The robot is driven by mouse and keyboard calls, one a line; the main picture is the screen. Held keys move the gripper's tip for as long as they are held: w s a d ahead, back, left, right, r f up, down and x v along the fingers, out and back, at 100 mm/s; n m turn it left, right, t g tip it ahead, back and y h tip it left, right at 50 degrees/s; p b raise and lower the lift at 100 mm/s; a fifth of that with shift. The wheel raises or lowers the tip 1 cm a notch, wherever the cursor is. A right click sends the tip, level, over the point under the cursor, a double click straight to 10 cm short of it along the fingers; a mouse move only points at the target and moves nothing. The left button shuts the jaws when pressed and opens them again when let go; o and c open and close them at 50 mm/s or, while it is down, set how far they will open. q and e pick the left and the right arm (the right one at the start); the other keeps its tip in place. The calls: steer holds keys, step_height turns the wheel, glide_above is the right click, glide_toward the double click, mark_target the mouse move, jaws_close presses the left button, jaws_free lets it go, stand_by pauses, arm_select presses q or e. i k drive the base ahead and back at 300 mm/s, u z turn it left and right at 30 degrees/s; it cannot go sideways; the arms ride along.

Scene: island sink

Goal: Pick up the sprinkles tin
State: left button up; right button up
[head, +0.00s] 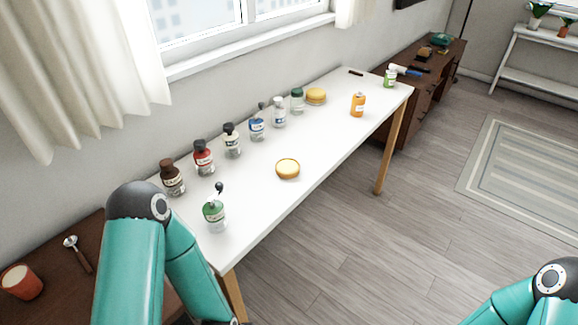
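I cannot tell for certain which container is the sprinkles tin; the labels are too small to read. On the white table stand a brown-capped bottle (173,180), a red-labelled bottle (203,158), a dark-capped jar (232,141), a blue-labelled jar (257,126), a pale-capped jar (279,113) and a green-capped jar (297,101). A round yellow item (316,96) is beside them. An orange container (358,105) stands nearer the right edge, and a green-and-white one (390,77) at the far corner. Both my arms show, but neither gripper is in view.
A round tart-like item (288,169) lies mid-table, and a green-labelled bottle (214,215) stands at the near end beside my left arm. The white table (262,200) has bare surface along its front. A brown surface at lower left holds a red cup (22,281) and a spoon (77,253).

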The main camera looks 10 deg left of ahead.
mark_target(358, 103)
steer(key=u, duration=1)
steer(key=i, duration=0.15)
steer(key=z, duration=3.1)
steer(key=i, duration=2.5)
steer(key=z, duration=0.55)
steer(key=i, duration=0.4)
steer(key=u, duration=2.6)
